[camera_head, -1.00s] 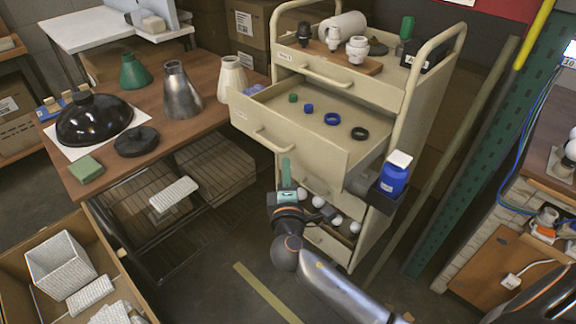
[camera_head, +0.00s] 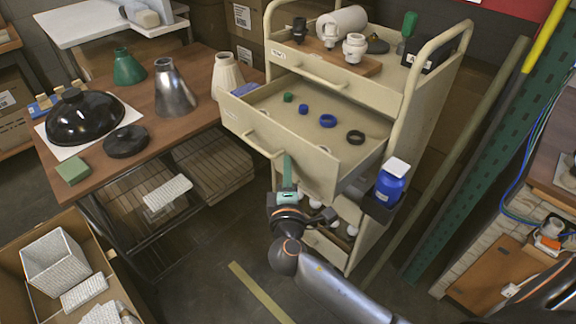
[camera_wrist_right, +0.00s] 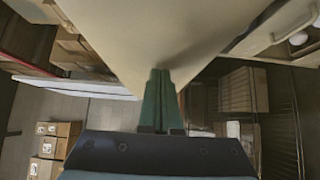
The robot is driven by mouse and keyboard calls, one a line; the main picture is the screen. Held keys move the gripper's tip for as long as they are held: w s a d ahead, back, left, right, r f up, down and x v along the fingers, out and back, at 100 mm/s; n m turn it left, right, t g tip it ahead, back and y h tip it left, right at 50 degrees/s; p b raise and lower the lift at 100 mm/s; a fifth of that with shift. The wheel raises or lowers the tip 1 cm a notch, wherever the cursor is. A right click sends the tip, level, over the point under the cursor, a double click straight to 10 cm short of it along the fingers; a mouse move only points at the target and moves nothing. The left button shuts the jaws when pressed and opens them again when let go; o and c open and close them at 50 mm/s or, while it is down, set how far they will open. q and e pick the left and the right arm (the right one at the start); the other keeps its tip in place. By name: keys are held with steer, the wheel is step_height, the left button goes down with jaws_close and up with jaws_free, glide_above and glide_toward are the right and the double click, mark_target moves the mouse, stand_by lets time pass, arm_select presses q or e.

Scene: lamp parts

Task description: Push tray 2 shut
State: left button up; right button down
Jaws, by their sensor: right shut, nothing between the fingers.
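The beige tray cart has a wide tray (camera_head: 285,152) pulled well out below its top shelf, and I take it as tray 2; its label is too small to read. Green and blue caps and rings lie in it. My right gripper (camera_head: 287,160) is at the lower part of the tray's front, below and right of its handle (camera_head: 263,145). Its green fingers are shut and empty. In the right wrist view the fingertips (camera_wrist_right: 160,72) meet the beige panel (camera_wrist_right: 150,30); I cannot tell whether they touch. My left gripper is not in view.
A lower tray holding white bulbs (camera_head: 352,230) is partly hidden by my right arm. The wooden table (camera_head: 195,125) with lamp parts is at left. The top shelf (camera_head: 385,95) carries sockets.

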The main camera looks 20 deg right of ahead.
mark_target(331, 146)
stand_by(0.3)
steer(key=w+d, duration=0.1)
steer(key=d, duration=0.3)
steer(key=w+d, duration=0.2)
steer(key=d, duration=0.3)
steer(key=w+d, duration=0.2)
steer(key=d, duration=0.3)
steer(key=shift+w+d, duration=0.3)
steer(key=shift+d, duration=0.45)
steer(key=shift+a, duration=0.1)
